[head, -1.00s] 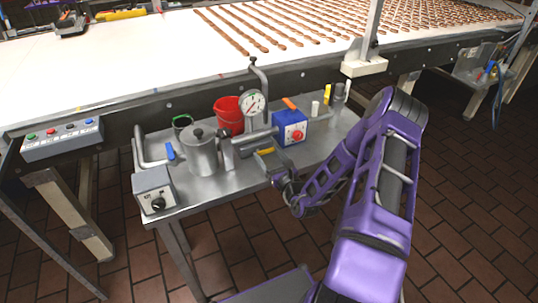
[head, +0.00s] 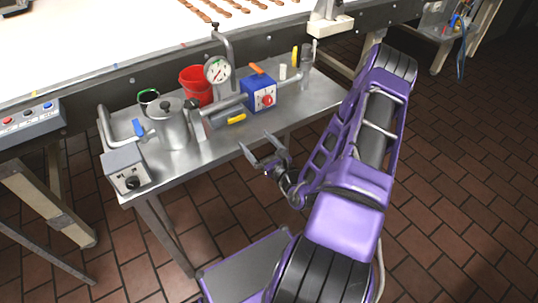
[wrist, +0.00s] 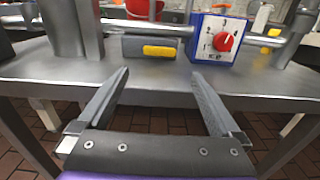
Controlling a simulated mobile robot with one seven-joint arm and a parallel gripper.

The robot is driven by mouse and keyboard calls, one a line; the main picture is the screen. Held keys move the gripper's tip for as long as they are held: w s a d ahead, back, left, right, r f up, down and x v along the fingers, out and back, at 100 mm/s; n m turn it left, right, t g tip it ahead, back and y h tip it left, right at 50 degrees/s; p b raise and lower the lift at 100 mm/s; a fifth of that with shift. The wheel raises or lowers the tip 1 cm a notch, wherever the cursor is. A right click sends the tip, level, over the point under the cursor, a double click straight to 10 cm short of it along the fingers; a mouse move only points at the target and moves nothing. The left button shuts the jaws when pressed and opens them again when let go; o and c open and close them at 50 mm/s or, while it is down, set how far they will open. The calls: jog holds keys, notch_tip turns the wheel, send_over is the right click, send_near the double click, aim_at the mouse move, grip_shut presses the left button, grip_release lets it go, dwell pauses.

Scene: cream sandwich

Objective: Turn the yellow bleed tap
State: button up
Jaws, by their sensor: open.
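The yellow bleed tap (head: 236,119) is a small yellow handle low on the pipework, left of the blue box and below the gauge. In the wrist view the yellow handle (wrist: 159,51) lies horizontally on a grey block, straight ahead and beyond the fingertips. My gripper (head: 258,147) is open and empty, at the front edge of the steel table, short of the tap and apart from it. In the wrist view both fingers of my gripper (wrist: 159,82) are spread wide with nothing between them.
The steel table (head: 205,158) carries a blue box with a red dial (head: 260,93), a pressure gauge (head: 217,70), a red bucket (head: 194,84), a steel pot (head: 171,127) and a grey control box (head: 126,168). Bare tabletop lies before the tap. A white conveyor (head: 120,47) runs behind.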

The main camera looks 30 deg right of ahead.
jog(key=s, duration=0.7)
jog(key=shift+d, duration=0.15)
